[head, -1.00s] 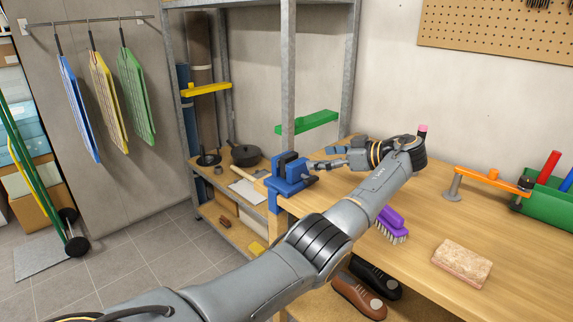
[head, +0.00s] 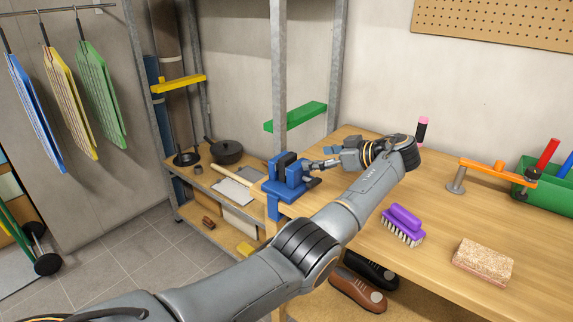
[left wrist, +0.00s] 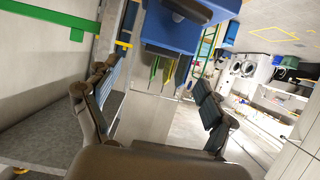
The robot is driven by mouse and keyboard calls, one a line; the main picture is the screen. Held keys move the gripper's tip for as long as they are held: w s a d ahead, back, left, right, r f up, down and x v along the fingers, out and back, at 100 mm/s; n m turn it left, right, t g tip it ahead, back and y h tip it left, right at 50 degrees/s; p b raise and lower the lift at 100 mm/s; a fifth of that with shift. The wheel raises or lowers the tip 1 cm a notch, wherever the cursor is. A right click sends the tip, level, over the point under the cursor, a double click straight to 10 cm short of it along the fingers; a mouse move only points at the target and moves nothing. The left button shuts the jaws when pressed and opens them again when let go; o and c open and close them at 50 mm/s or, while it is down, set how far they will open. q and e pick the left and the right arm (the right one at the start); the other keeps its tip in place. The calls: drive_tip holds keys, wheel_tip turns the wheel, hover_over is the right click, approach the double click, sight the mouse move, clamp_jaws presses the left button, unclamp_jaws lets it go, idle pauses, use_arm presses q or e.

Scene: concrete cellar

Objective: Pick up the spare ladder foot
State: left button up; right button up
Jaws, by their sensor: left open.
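I cannot make out the spare ladder foot for certain. A black block (head: 287,164) stands between the blue jaws of a vise (head: 280,194) at the bench's left corner; I cannot tell if it is the foot. My left gripper (head: 314,165) is just right of the vise, pointing at it, apart or touching I cannot tell. In the left wrist view the two fingers (left wrist: 155,103) are spread with nothing between them. The blue vise body (left wrist: 180,32) shows beyond them, with a dark part (left wrist: 188,9) at the top edge. My right gripper is out of view.
On the workbench (head: 440,215) are a purple brush (head: 403,223), a sponge-like block (head: 483,262), an orange bar tool (head: 484,168) and a green bin (head: 545,190). A metal rack post (head: 279,75) stands behind the vise. A black pan (head: 227,152) sits on a low shelf.

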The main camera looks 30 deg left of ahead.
sight(290, 157)
use_arm(q)
drive_tip(key=x, duration=0.3)
drive_tip(key=shift+a, duration=0.1)
drive_tip(key=shift+a+f, duration=0.15)
drive_tip(key=shift+a, duration=0.2)
drive_tip(key=shift+a+p, duration=0.35)
drive_tip(key=shift+p, duration=0.1)
drive_tip(key=x, duration=0.2)
drive_tip(key=p+x, duration=0.1)
drive_tip(key=x, duration=0.1)
drive_tip(key=shift+s+a+p, duration=0.25)
drive_tip(key=shift+a+p, duration=0.05)
drive_tip(key=shift+a, duration=0.15)
drive_tip(key=shift+c, duration=0.6)
drive_tip(key=c, duration=1.2)
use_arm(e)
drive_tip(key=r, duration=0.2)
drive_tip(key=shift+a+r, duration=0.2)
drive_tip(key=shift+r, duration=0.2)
